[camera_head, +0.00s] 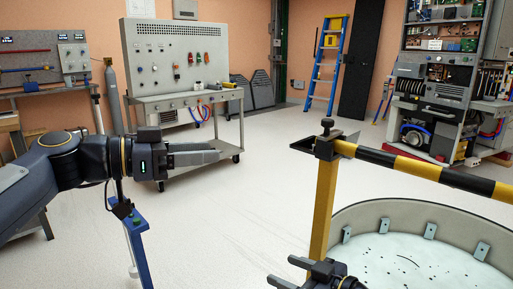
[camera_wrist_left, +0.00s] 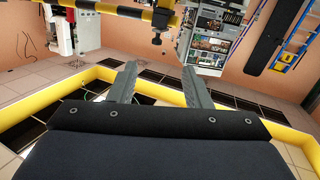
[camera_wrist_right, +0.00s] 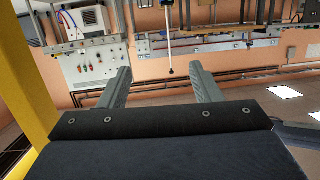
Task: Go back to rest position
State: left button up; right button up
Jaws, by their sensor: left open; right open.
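My left gripper (camera_head: 192,154) reaches in from the left at mid height in the head view, pointing right, with nothing in it. Its two fingers stand apart in the left wrist view (camera_wrist_left: 160,84). My right gripper (camera_head: 292,272) shows at the bottom of the head view, left of the round tank and near the foot of the yellow post. Its fingers are apart and empty in the right wrist view (camera_wrist_right: 163,86). Most of my right arm is out of the head view.
A yellow post (camera_head: 324,205) carries a black-and-yellow beam (camera_head: 412,166) over a round pale tank (camera_head: 385,207) at right. A blue stand (camera_head: 138,245) is below my left arm. A wheeled grey panel cart (camera_head: 178,62) stands behind. The middle floor (camera_head: 240,205) is clear.

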jog(key=s+d+f+m+g+h, duration=0.25)
jog(key=s+f+g+h, duration=0.4)
jog(key=f, duration=0.55)
pick_arm(q)
jog(key=s+a+f+n+y, duration=0.3)
jog(key=s+f+n+y, duration=0.15)
jog(key=s+f, duration=0.5)
jog(key=s+a+f+n+g+y, duration=0.1)
jog(key=s+a+f+n+y, duration=0.35)
jog(key=f, duration=0.85)
jog(key=s+a+f+n+y, duration=0.25)
jog(key=s+f+n, duration=0.25)
jog(key=s+f, duration=0.5)
pick_arm(e)
jog(key=s+d+r+m+t+h, duration=0.1)
jog(key=s+d+r+m, duration=0.25)
jog(key=s+d, duration=0.3)
jog(key=s+d+r+m+t+h, duration=0.1)
jog(key=s+d+r+m, duration=0.1)
jog(key=s+d+m, duration=0.45)
pick_arm(q)
notch_tip(320, 180, up, 35)
jog(key=w+p, duration=0.1)
jog(key=p, duration=3.5)
jog(key=shift+a+r, duration=0.2)
jog(key=shift+a, duration=0.05)
pick_arm(e)
notch_tip(320, 180, up, 36)
jog(key=s+a+n, duration=0.1)
jog(key=s+a, duration=0.1)
